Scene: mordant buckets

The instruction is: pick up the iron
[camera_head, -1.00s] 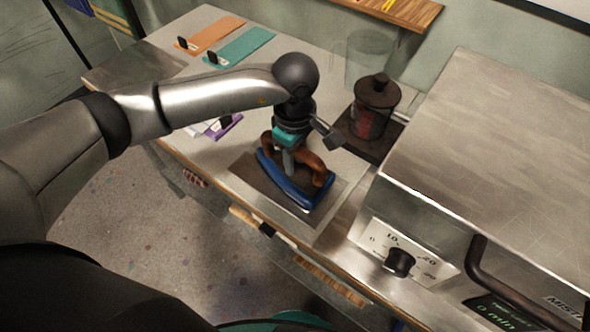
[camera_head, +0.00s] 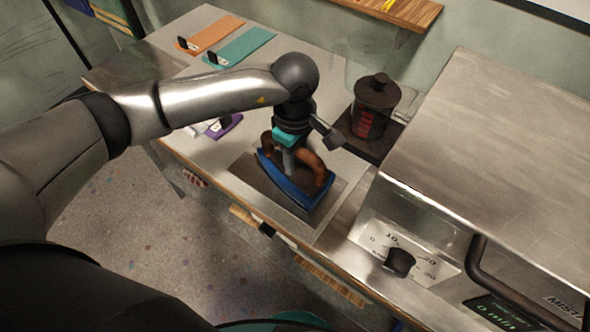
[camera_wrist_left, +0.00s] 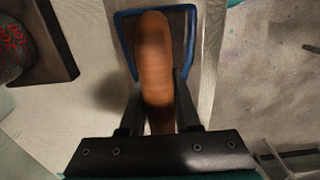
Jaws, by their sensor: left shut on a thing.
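The iron (camera_head: 297,187) has a blue body and a brown curved handle. It is over a dark plate (camera_head: 262,184) near the front edge of the table; I cannot tell whether it touches the plate. My left gripper (camera_head: 289,160) comes down from above and is shut on the handle. In the left wrist view the handle (camera_wrist_left: 154,60) runs between the two dark fingers (camera_wrist_left: 160,100), with the blue-rimmed body (camera_wrist_left: 191,45) beyond it. The gripper and wrist hide part of the handle in the head view. My right gripper is not seen.
A dark lidded canister (camera_head: 375,108) stands behind the iron to the right. A large metal box with a dial (camera_head: 399,262) fills the right side. Orange (camera_head: 212,35) and teal (camera_head: 242,47) strips lie at the back left.

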